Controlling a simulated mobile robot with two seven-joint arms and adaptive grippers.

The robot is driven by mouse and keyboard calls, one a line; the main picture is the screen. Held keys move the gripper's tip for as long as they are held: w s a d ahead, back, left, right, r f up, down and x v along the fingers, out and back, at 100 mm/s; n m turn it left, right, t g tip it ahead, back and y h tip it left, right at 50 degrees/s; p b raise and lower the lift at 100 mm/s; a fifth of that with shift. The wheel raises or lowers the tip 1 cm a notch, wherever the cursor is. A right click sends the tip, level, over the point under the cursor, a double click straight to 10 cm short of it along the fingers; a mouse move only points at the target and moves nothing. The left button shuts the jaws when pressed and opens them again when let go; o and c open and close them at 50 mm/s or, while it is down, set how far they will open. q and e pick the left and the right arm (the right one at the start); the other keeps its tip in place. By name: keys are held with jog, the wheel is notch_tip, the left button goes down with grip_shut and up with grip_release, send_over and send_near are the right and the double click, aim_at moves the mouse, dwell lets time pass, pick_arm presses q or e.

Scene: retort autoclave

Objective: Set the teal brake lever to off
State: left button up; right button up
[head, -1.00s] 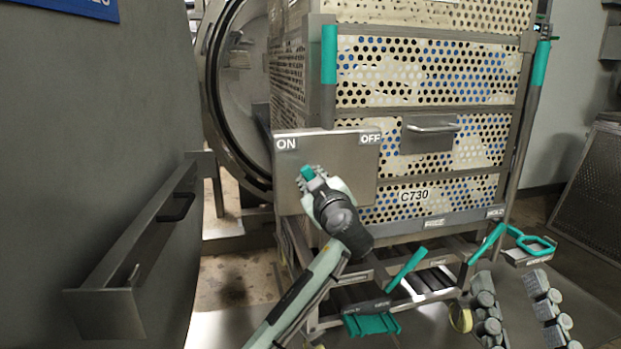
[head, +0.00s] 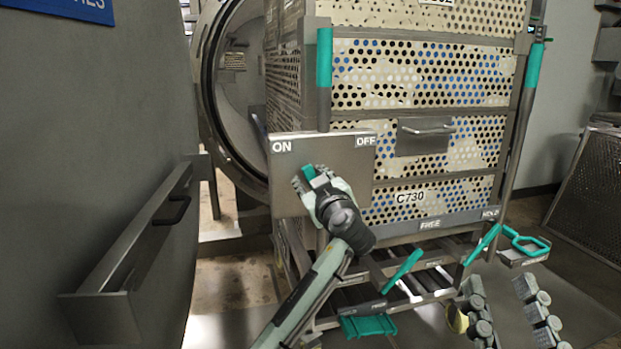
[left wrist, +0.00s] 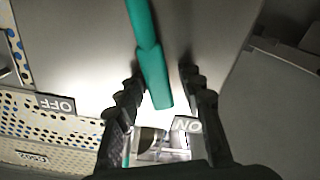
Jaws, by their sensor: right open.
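The teal brake lever (left wrist: 155,75) runs down between the fingers of my left gripper (left wrist: 152,85) in the left wrist view. The fingers are apart, with a visible gap on the right side of the lever. In the head view a short teal piece (head: 308,172) shows at my left gripper (head: 315,180), in front of a grey plate (head: 335,170) on the ON side. The plate carries an ON label (head: 282,146) at left and an OFF label (head: 366,140) at right. My right gripper (head: 498,284) is open and empty at lower right.
A perforated cage trolley (head: 430,75) stands behind the plate, with teal handles (head: 324,57) and lower teal pedals (head: 402,270). A round chamber opening (head: 212,90) is behind it. A grey cabinet with a drawer (head: 130,260) stands close at left.

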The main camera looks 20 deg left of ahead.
pick_arm(q)
jog(key=shift+d, duration=0.15)
jog(key=v, duration=0.8)
